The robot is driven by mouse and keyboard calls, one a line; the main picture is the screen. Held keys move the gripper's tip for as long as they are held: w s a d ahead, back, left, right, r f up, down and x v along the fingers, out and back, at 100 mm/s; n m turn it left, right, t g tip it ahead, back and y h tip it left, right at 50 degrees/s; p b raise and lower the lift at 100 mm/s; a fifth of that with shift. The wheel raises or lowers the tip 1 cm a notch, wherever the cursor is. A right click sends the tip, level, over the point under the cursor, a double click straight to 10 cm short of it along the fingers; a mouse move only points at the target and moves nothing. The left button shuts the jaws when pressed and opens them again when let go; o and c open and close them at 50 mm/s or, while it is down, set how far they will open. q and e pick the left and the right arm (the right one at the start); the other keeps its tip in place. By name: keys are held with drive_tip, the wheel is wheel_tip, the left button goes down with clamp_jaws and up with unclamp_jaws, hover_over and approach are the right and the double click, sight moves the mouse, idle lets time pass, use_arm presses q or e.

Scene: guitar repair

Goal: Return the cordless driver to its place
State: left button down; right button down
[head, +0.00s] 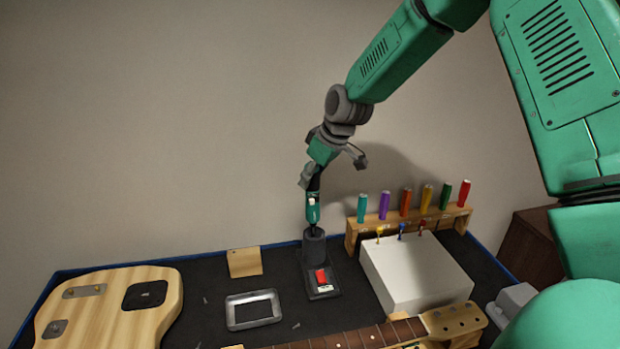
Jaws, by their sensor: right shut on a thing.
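The cordless driver (312,213) is teal and black and stands about upright with its dark tip pointing down. My right gripper (314,181) is shut on its upper part. The driver's tip is at the top of a dark cylindrical holder (314,250) on a black base (324,291) with a red part. I cannot tell whether the tip is inside the holder or just above it. My fingers are small in the view and partly hide the driver's top. My left gripper is not in view.
A wooden rack (352,232) with several coloured-handled tools stands right of the holder, behind a white box (415,275). A metal tray (253,309), a wooden block (244,262) and a guitar body (105,305) lie to the left. A guitar neck (350,338) crosses the front.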

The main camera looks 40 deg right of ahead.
drive_tip(key=shift+a+r, duration=0.1)
drive_tip(key=shift+a, duration=0.05)
idle(0.3)
drive_tip(key=shift+w+d+r+p, duration=0.1)
drive_tip(key=shift+d+r+p, duration=0.4)
drive_tip(key=shift+d+p, duration=0.2)
drive_tip(key=shift+a+r, duration=0.1)
drive_tip(key=shift+a, duration=0.05)
idle(1.0)
drive_tip(key=shift+f+b, duration=0.65)
drive_tip(key=shift+f, duration=1)
